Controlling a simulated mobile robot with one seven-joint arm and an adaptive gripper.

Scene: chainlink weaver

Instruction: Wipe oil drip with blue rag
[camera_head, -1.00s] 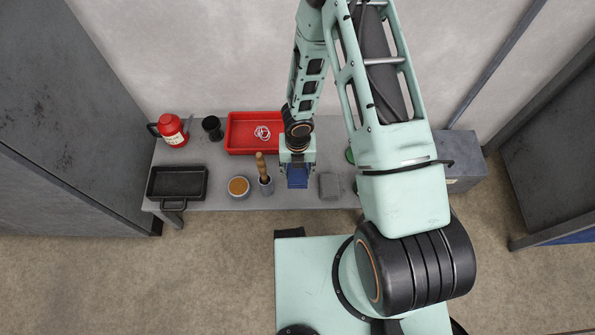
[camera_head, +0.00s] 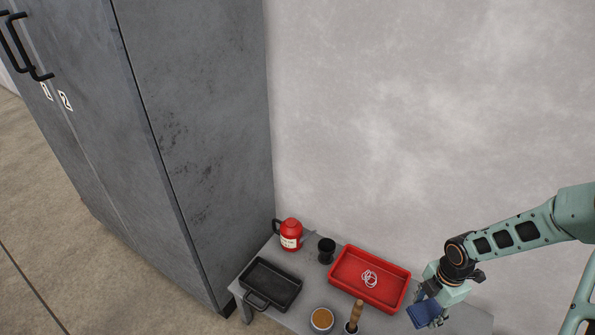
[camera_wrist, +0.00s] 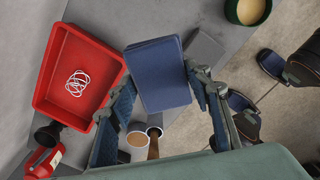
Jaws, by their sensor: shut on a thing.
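The blue rag (camera_head: 424,315) is a folded, dark blue pad held in my gripper (camera_head: 431,298) at the lower right of the head view. In the wrist view the rag (camera_wrist: 160,75) lies between the two fingers of my gripper (camera_wrist: 163,105), which are shut on it. The rag is above the bench, right of the red tray. I cannot make out an oil drip in either view.
A red tray (camera_head: 343,279) with white rings (camera_head: 369,279) stands on the grey bench (camera_head: 307,264). Around it are a red flask (camera_head: 290,235), black cup (camera_head: 326,250), black pan (camera_head: 270,286), tin (camera_head: 321,320) and wooden-handled brush (camera_head: 355,316). A tall cabinet (camera_head: 190,130) stands left.

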